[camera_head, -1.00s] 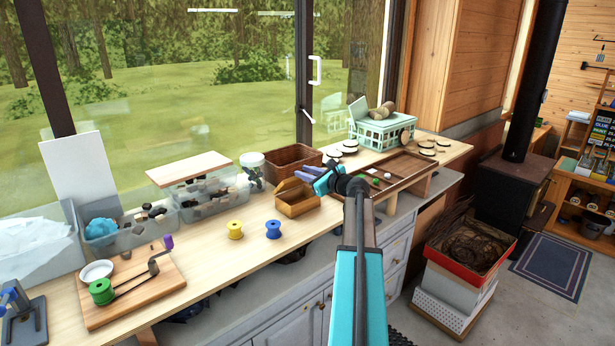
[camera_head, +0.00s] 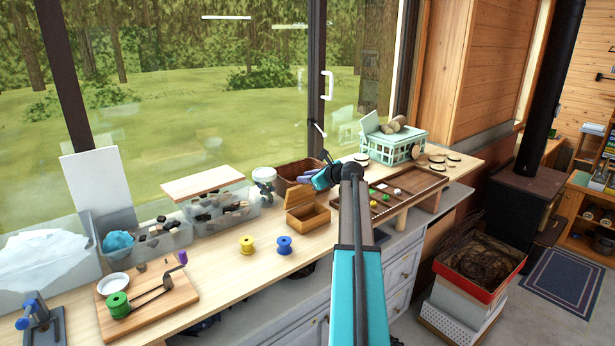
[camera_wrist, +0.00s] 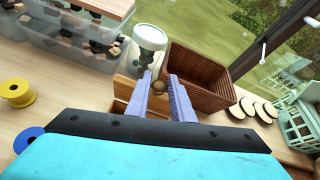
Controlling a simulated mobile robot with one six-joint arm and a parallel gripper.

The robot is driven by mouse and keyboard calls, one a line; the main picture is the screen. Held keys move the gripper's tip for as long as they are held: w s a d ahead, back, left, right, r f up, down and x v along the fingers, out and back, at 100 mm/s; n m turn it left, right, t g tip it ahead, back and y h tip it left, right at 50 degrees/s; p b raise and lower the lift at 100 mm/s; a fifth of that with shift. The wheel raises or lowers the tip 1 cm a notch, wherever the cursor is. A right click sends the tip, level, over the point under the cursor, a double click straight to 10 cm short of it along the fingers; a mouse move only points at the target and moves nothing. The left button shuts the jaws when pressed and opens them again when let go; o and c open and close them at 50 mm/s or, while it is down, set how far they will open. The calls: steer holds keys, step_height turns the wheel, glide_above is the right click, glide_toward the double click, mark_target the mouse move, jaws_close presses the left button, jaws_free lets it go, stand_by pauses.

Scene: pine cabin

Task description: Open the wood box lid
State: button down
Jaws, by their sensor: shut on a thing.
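The small wood box (camera_head: 309,219) stands on the workbench, with its inside partly visible. Its lid (camera_head: 298,196) is raised, tilted up at the back of the box. My gripper (camera_head: 298,179) is at the top of the lid, and its purple fingers reach in from the right. In the wrist view, my gripper (camera_wrist: 160,80) has its two fingers on either side of a small round brown knob (camera_wrist: 159,87) and is shut on it. Part of the box and lid (camera_wrist: 127,88) shows behind the fingers; much is hidden by my gripper.
A brown wicker basket (camera_head: 290,173) stands close behind the box. A glass jar (camera_head: 264,178) is to its left. Blue (camera_head: 284,245) and yellow (camera_head: 247,245) spools stand in front at left. A wooden tray (camera_head: 418,181) lies to the right.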

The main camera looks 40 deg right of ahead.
steer(key=w+d+r+g, duration=0.1)
steer(key=w+g, duration=0.4)
steer(key=w, duration=0.2)
steer(key=shift+w+r, duration=0.15)
steer(key=shift+w, duration=0.1)
steer(key=shift+g, duration=0.3)
stand_by(0.4)
steer(key=c, duration=1.7)
jaws_free()
steer(key=shift+o, duration=0.6)
steer(key=shift+a+f, duration=0.1)
steer(key=shift+f, duration=0.15)
